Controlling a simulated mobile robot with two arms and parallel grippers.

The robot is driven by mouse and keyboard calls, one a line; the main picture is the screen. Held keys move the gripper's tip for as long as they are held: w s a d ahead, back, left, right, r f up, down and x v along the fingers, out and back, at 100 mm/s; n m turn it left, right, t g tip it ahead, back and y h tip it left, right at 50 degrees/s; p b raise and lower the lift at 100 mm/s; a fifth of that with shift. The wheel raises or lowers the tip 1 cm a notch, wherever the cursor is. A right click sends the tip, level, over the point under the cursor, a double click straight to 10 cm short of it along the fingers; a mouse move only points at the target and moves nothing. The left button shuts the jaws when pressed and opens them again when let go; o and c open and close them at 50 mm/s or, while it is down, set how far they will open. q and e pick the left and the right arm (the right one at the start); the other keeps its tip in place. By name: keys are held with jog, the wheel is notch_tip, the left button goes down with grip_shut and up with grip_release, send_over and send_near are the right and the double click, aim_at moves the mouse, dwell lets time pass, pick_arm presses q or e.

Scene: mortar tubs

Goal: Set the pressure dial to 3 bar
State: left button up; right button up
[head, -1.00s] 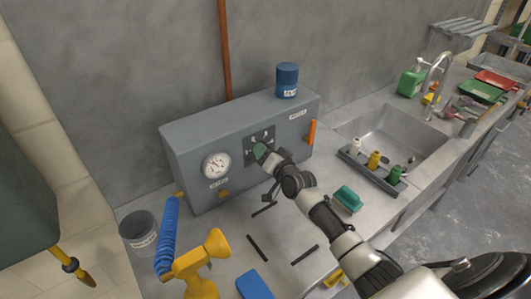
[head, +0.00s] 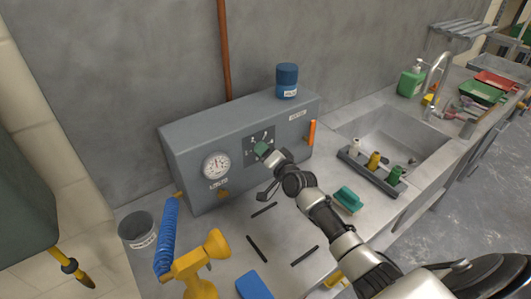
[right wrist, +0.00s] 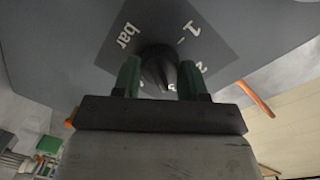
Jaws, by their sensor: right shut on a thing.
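The pressure dial is a black knob (right wrist: 157,64) on a dark square plate (head: 262,137) on the front of a grey control box (head: 190,140). In the right wrist view the plate shows "bar", "1" and "2"; further marks are partly hidden by the knob and fingers. The knob's narrow end points down in that view, past the 2; I cannot read the exact number there. My right gripper (head: 262,150) has its green fingers on both sides of the knob, and they are shut on it; the fingers also show in the wrist view (right wrist: 159,79). My left gripper is not in view.
A white round gauge (head: 216,165) sits left of the dial. An orange handle (head: 312,132) is on the box's right end, and a blue canister (head: 287,80) stands on top. A grey tub (head: 137,229), a yellow sprayer (head: 199,261) and a green brush (head: 348,199) are on the bench.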

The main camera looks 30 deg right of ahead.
jog(key=o, duration=0.9)
jog(key=shift+s, duration=0.1)
jog(key=s, duration=0.7)
jog(key=s+d+b, duration=0.1)
jog(key=s, duration=0.2)
jog(key=shift+s+r, duration=0.25)
jog(key=shift+r, duration=0.1)
